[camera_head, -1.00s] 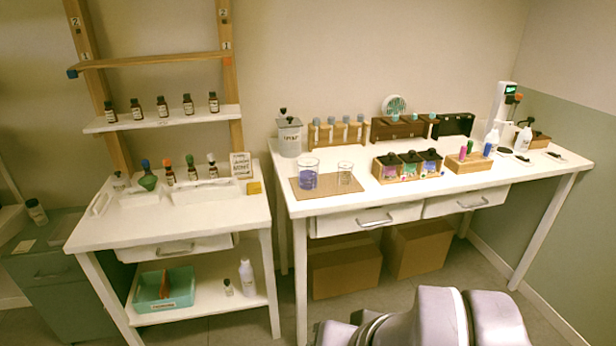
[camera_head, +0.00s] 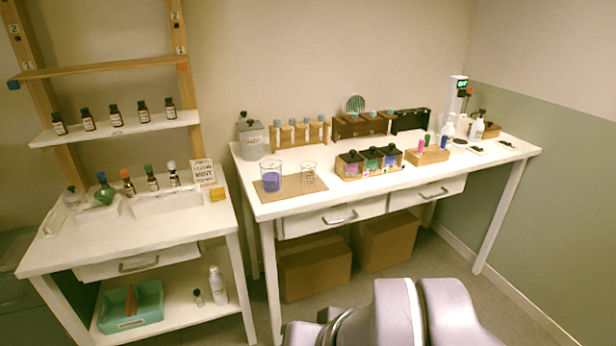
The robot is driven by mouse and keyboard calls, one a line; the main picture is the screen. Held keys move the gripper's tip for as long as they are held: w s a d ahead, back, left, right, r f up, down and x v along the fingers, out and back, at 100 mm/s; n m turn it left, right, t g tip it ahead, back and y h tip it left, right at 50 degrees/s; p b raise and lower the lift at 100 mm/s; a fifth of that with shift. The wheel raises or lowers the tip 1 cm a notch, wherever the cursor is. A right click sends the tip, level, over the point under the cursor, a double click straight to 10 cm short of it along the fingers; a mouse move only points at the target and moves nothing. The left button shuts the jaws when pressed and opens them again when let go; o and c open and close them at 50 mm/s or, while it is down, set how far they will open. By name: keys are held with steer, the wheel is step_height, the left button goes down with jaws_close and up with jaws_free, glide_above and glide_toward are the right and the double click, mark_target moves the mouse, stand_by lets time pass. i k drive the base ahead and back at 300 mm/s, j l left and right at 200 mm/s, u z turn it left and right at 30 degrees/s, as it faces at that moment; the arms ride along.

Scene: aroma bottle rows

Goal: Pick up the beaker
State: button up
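A clear glass beaker (camera_head: 271,178) with blue-violet liquid in its lower part stands upright on a brown mat (camera_head: 290,189) at the left front of the right-hand table. A smaller clear glass vessel (camera_head: 308,174) with markings stands to its right on the same mat. It looks empty or nearly so. A part of my arm shows at the bottom of the picture, well in front of the table. My gripper is not in view.
The right-hand white table (camera_head: 400,185) holds a grey canister (camera_head: 251,139), a wooden tube rack (camera_head: 299,134) and a box of dark-capped jars (camera_head: 369,163). A lower white table (camera_head: 140,236) stands left, with a gap between. Cardboard boxes (camera_head: 314,273) sit underneath.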

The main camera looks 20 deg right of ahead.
mark_target(271, 171)
steer(key=i+l+u, duration=0.1)
steer(key=i+u, duration=0.35)
steer(key=i, duration=1)
